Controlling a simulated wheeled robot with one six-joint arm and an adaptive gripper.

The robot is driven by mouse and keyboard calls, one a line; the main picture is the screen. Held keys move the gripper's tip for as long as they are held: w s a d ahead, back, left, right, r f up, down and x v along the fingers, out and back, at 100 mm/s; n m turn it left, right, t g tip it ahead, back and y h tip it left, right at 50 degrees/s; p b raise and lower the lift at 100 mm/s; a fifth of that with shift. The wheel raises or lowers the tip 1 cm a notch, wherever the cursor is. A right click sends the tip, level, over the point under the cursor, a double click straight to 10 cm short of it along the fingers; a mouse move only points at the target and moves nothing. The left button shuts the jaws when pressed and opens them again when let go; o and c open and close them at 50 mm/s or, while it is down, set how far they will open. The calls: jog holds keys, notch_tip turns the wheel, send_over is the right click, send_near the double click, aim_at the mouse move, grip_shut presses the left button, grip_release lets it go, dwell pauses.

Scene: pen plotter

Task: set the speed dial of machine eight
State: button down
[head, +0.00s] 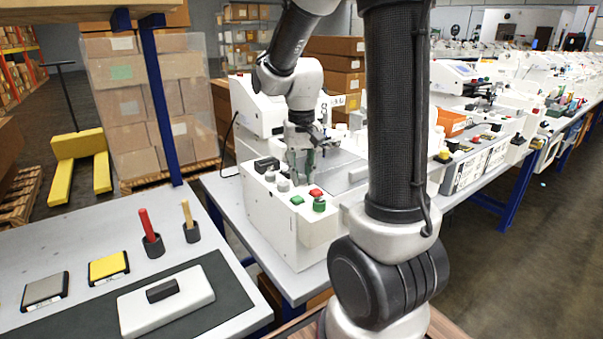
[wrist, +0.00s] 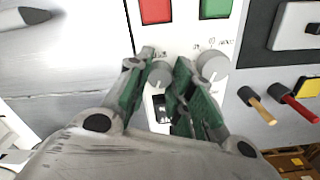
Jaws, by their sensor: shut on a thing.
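Machine eight (head: 270,215) is a white plotter with an 8 on its raised housing, standing on a grey bench. Its panel has a red button (wrist: 156,10), a green button (wrist: 215,8), a larger grey dial (wrist: 212,66), a smaller grey dial (wrist: 160,74) and a black switch (wrist: 160,107). My gripper (head: 301,172) reaches down to the panel. In the wrist view its green-padded fingers (wrist: 161,80) are shut on the smaller grey dial, one on each side. The larger dial is apart, beside the right finger. The small lettering is too blurred to read.
A table (head: 75,265) at left holds a red pen (head: 147,225) and a yellow pen (head: 187,213) in dark holders, a yellow pad (head: 108,266) and a grey pad (head: 45,291). A green knob (head: 319,205) stands at the machine's front. More machines line the benches at right.

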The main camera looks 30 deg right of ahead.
aim_at(301, 176)
dwell(0.3)
jog(key=c, duration=1.5)
grip_release()
jog(key=shift+r, duration=0.1)
notch_tip(301, 176, up, 12)
jog(key=s+a+n+t, duration=0.1)
jog(key=s+n+t, duration=0.1)
jog(key=s, duration=0.6)
jog(key=s+a+f+n+t, duration=0.1)
jog(key=s+a+n+t, duration=0.1)
jog(key=s, duration=0.6)
jog(key=shift+s+f, duration=0.15)
jog(key=shift+s, duration=0.1)
